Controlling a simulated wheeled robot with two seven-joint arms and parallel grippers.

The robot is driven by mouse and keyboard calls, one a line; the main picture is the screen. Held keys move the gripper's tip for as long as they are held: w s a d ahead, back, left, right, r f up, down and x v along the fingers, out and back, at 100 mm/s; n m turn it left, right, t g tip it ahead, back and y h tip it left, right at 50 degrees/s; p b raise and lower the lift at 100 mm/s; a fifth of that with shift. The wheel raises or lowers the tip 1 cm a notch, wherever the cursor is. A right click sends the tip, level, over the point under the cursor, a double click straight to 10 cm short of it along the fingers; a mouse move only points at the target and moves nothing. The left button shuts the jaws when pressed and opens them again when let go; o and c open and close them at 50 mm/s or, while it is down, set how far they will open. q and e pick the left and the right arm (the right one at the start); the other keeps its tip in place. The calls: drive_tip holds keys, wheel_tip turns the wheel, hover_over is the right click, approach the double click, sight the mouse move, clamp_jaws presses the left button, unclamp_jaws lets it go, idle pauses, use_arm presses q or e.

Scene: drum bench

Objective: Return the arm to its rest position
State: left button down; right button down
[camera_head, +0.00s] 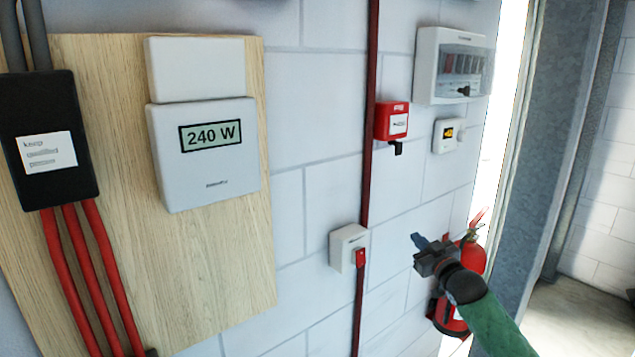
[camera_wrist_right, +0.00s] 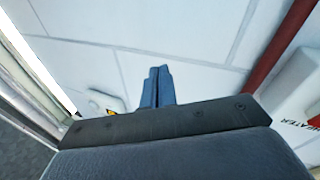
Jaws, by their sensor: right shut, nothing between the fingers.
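My right gripper (camera_head: 418,241) is at the lower right of the head view, its green-sleeved arm coming in from the bottom right corner. Its blue fingers are together with nothing between them. In the right wrist view the blue fingers (camera_wrist_right: 157,88) point at the white block wall. In the head view the gripper is to the right of the small white switch box (camera_head: 341,246) and partly in front of the red fire extinguisher (camera_head: 473,258). I cannot tell how far it is from the wall. My left gripper does not show.
A white meter (camera_head: 207,178) reading 240 W is on a wooden board (camera_head: 225,275), beside a black box (camera_head: 47,115). A doorway is at the right.

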drive_tip(key=s+a+f+m+g+h, duration=0.1)
drive_tip(key=s+f+g+h, duration=0.4)
drive_tip(key=f, duration=1.2)
drive_tip(key=s+f+m+g+h, duration=0.1)
drive_tip(key=s+f+g, duration=0.4)
drive_tip(key=s+f, duration=0.85)
drive_tip(key=s+a+f+g, duration=0.2)
drive_tip(key=s+a+f, duration=0.1)
drive_tip(key=s+f, duration=0.6)
drive_tip(key=s+a+f+m+g+y, duration=0.1)
drive_tip(key=s+a+f, duration=0.3)
drive_tip(key=s+f, duration=0.5)
drive_tip(key=s+a+f+m+g, duration=0.1)
drive_tip(key=s+a+f+g, duration=0.2)
drive_tip(key=s+f, duration=0.7)
drive_tip(key=s+g, duration=0.1)
drive_tip(key=s, duration=0.7)
drive_tip(key=shift+a, duration=0.3)
drive_tip(key=shift+s, duration=0.1)
